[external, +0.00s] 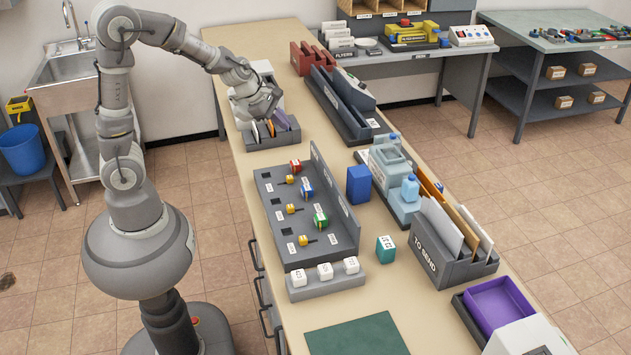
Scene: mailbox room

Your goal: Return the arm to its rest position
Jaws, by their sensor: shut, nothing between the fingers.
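My gripper (268,105) is at the far left part of the long bench, at the end of my raised, outstretched arm (165,32). It is shut as far as shows, with nothing seen in it. It is over or close to a small grey rack (272,138) that holds a few thin upright items, one white, one orange and one purple. Whether it touches them I cannot tell. A white box-like device (262,72) stands just behind the gripper and is partly hidden by it.
A grey tray with colored knobs and keys (305,250) stands mid-bench. White labelled cubes (325,272), a blue block (358,185), a teal cube (385,250) and a "TO SEND" box (425,255) stand nearby. Dark file racks (342,110) line the right edge. Air above the bench is open.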

